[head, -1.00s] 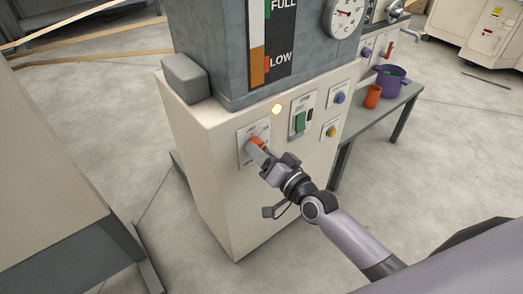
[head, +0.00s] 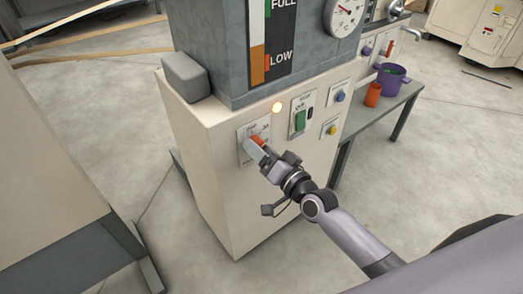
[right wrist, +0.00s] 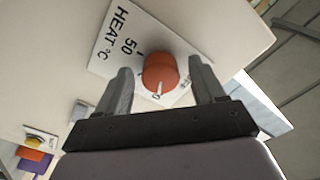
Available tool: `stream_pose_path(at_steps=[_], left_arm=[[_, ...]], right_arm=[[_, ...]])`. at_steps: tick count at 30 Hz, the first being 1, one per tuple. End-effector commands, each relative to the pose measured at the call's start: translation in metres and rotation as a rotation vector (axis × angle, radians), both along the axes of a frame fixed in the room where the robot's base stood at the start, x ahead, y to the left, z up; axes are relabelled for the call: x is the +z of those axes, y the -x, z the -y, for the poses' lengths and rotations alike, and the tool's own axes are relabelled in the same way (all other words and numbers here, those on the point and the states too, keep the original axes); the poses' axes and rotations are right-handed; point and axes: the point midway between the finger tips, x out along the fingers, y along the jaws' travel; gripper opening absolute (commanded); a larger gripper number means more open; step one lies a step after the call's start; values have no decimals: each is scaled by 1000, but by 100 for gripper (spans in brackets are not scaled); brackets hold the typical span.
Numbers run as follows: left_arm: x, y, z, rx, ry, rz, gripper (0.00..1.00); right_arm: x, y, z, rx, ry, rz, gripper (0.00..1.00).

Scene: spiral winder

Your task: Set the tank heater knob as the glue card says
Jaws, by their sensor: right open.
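The tank heater knob is an orange-red round knob (right wrist: 160,73) with a white pointer line, on a white plate (right wrist: 118,38) marked "HEAT °C" and "50" in the right wrist view. In the head view the knob (head: 258,139) is partly hidden by my right gripper (head: 256,149). The right gripper is open, with its fingers (right wrist: 162,88) on either side of the knob; gaps show between fingers and knob, so it does not grip it. The pointer line points down toward the gripper in the right wrist view. The glue card is not identifiable. My left gripper is not in view.
A lit amber lamp (head: 277,107) sits above the knob plate on the cream cabinet (head: 228,200). A green switch (head: 300,119), a blue button (head: 340,97) and a yellow button (head: 331,130) are to the right. A purple pot (head: 391,80) and orange cup (head: 373,95) stand on a bench.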

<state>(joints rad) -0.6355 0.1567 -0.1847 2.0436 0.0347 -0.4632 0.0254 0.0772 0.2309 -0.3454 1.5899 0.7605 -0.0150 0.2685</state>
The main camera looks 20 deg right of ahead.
Motion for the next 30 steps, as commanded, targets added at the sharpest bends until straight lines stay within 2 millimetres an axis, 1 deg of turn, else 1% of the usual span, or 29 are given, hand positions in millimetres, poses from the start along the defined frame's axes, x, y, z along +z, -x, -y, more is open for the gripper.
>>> stream_pose_path(at_steps=[5, 8, 15, 19, 24, 30], left_arm=[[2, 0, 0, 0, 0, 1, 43], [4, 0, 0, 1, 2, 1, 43], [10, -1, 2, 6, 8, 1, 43], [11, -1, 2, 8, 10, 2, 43], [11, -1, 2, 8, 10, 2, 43], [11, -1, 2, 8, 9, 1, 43]], right_arm=[[0, 5, 2, 0, 1, -1, 69], [0, 15, 6, 0, 3, -2, 69], [0, 47, 17, 1, 2, -2, 69], [0, 60, 22, 0, 1, -1, 69], [0, 67, 24, 0, 0, 0, 69], [0, 67, 25, 0, 0, 0, 69]])
